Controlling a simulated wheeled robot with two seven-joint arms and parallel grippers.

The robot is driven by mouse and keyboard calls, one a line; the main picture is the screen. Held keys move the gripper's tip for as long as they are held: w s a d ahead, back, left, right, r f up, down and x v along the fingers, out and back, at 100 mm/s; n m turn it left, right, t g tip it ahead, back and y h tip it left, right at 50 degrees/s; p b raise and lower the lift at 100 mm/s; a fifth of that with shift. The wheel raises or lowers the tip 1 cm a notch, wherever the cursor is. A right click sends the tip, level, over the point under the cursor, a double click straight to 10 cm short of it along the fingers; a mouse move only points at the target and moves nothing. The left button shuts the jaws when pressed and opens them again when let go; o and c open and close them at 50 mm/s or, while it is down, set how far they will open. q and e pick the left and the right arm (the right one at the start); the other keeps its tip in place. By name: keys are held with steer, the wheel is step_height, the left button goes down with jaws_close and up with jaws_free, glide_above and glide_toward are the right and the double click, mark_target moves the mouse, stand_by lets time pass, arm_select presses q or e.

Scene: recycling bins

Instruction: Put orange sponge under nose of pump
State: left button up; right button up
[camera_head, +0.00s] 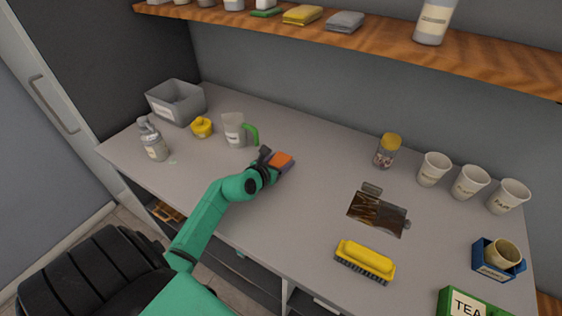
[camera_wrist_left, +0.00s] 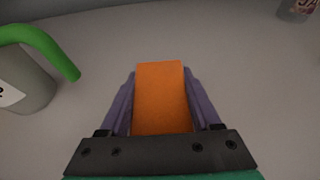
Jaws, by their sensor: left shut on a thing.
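The orange sponge (camera_head: 281,158) is held by my left gripper (camera_head: 284,164) over the middle of the counter. In the left wrist view the sponge (camera_wrist_left: 162,97) sits between the two purple fingers of the gripper (camera_wrist_left: 162,100), which touch its sides. I cannot tell whether the sponge touches the counter. The pump bottle (camera_head: 152,140) stands upright at the left end of the counter, well to the left of the gripper. A small pale greenish spot lies beside its base. My right gripper is not in view.
A pitcher with a green handle (camera_head: 235,130) stands just left of my gripper and also shows in the left wrist view (camera_wrist_left: 22,72). A yellow container (camera_head: 201,127) and a grey bin (camera_head: 176,102) stand near the pump. A jar (camera_head: 386,151), cups and yellow brush (camera_head: 365,261) are right.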

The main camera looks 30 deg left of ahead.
arm_select(q)
steer(key=shift+f, duration=0.15)
steer(key=o, duration=1.5)
steer(key=shift+c, duration=0.2)
